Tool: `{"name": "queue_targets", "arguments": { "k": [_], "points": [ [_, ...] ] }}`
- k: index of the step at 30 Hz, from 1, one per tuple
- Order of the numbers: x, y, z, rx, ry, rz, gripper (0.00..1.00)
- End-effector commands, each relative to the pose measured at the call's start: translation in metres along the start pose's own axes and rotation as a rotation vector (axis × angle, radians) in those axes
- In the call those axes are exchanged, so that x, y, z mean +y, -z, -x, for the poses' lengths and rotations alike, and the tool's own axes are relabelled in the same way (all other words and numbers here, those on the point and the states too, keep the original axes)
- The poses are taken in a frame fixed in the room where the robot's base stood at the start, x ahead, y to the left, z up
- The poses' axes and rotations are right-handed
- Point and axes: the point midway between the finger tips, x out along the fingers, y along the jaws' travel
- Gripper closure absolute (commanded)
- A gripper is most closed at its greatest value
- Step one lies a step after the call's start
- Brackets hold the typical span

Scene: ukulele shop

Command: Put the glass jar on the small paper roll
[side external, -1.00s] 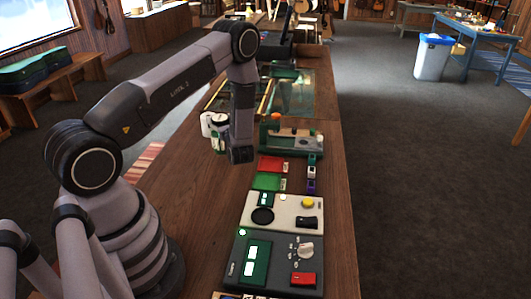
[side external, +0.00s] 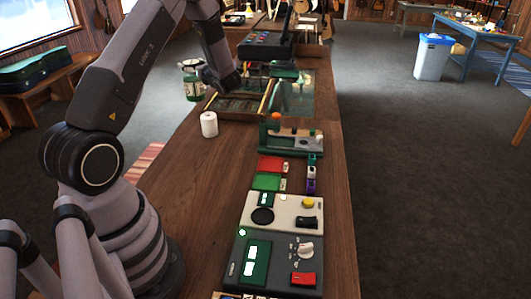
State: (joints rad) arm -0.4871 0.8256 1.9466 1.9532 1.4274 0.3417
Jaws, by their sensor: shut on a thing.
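The glass jar (side external: 193,86), with green contents and a pale top, is upright left of my gripper (side external: 203,78). My gripper is shut on it. The jar shows against the floor past the table's left edge, so it is held up in the air. The small paper roll (side external: 209,125) is white and stands upright on the wooden table, in front of and below the jar in the picture. The jar and the roll are apart. My fingertips are small and partly hidden by the gripper body.
A wooden tray (side external: 236,116) lies behind the roll, beside a glass-like panel (side external: 297,95). A green-based holder (side external: 290,151) stands right of the roll. Several control panels, one dark (side external: 276,266), line the table's near right. The table around the roll's front is clear.

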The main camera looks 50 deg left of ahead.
Motion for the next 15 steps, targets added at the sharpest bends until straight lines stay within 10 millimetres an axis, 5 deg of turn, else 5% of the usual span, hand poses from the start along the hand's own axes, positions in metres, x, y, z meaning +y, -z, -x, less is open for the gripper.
{"name": "queue_targets", "arguments": {
  "k": [6, 15],
  "points": [
    [-0.041, 0.03, -0.039, -0.001, 0.0, 0.0, 0.8],
    [-0.067, 0.072, -0.062, -0.002, 0.002, 0.002, 0.8]
  ]
}}
